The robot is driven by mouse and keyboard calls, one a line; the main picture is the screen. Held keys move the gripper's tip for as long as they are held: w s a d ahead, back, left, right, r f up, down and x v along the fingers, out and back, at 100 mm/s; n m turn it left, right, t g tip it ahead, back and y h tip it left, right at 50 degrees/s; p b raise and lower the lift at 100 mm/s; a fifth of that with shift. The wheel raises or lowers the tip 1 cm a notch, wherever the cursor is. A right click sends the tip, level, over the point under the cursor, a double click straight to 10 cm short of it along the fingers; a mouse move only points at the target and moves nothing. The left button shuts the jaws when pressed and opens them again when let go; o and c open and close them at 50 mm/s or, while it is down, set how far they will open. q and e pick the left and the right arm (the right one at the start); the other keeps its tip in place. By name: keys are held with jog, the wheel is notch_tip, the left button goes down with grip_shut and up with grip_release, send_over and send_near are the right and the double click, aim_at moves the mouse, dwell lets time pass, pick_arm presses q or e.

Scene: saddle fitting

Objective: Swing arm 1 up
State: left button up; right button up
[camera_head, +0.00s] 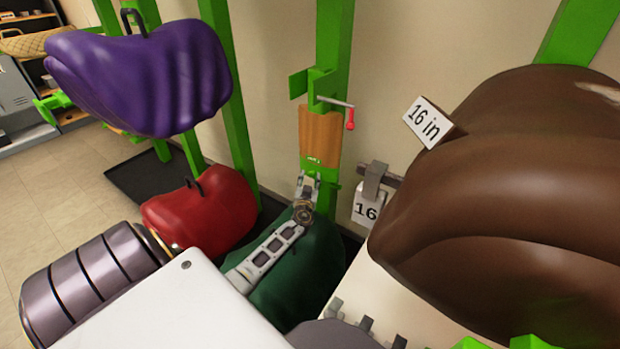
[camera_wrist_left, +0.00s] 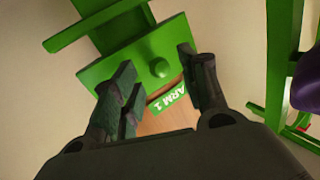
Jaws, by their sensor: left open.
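My left gripper (camera_head: 309,180) is at the lower end of the panel. In the wrist view its two fingers (camera_wrist_left: 157,62) are open, one on each side of the knob. I cannot tell whether they touch it. My right gripper is not in view.
A red-handled lever (camera_head: 350,117) sticks out of the bracket. A purple saddle (camera_head: 140,75) hangs at left, with a red one (camera_head: 205,210) below. A green saddle (camera_head: 300,275) lies behind my forearm. A large brown saddle (camera_head: 500,190) with a "16 in" tag (camera_head: 427,122) fills the right.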

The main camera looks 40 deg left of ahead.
pick_arm(q)
jog(key=shift+x, duration=0.9)
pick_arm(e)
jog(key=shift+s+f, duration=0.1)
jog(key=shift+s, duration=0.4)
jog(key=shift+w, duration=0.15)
pick_arm(q)
grip_shut()
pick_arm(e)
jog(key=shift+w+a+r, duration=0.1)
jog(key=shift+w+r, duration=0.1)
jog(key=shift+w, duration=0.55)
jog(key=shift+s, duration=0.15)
